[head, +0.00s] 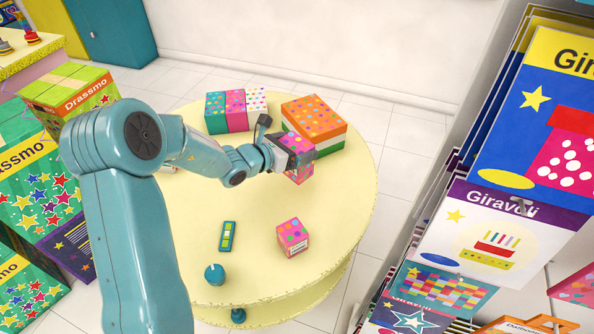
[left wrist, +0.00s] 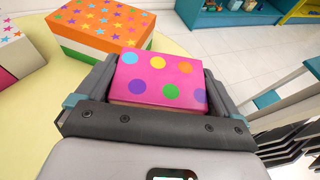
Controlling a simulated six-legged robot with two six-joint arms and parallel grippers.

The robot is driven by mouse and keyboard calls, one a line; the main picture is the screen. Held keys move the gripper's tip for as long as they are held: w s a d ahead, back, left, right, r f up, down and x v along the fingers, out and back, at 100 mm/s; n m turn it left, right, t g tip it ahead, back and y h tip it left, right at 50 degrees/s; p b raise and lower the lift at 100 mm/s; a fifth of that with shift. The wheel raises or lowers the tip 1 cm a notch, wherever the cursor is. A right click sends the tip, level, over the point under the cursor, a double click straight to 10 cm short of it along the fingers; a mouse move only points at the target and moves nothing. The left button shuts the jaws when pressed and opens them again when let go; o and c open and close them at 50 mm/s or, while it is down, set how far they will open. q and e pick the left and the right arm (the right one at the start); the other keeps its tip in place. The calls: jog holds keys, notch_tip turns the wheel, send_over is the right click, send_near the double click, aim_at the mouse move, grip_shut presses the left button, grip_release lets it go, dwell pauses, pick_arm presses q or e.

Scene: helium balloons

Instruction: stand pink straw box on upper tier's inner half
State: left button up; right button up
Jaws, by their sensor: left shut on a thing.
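My left gripper (head: 291,158) is shut on a pink box with coloured dots (head: 299,173), over the right part of the round yellow table's upper tier (head: 200,262). In the left wrist view the pink box (left wrist: 158,80) sits between the two fingers of the gripper (left wrist: 158,88), its dotted face towards the camera. Whether its underside touches the tabletop is hidden. A second pink dotted box (head: 292,237) with a pale label stands free nearer the front of the tabletop. My right gripper is not in view.
An orange, white and green box (head: 316,125) stands just behind the held box. A teal, pink and white row of boxes (head: 237,110) is at the back. A green case (head: 228,236) and teal round item (head: 214,274) lie in front. Card racks (head: 500,225) stand right.

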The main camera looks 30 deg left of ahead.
pick_arm(q)
notch_tip(320, 180, down, 7)
jog(key=shift+f, duration=0.15)
jog(key=shift+w+a+f, duration=0.1)
jog(key=shift+w+f, duration=0.05)
jog(key=shift+f, duration=0.1)
jog(key=shift+f, duration=0.1)
jog(key=o, duration=0.8)
jog(key=shift+r, duration=0.2)
jog(key=v, duration=0.6)
jog(key=b+v, duration=0.1)
jog(key=v, duration=0.5)
jog(key=shift+d, duration=0.2)
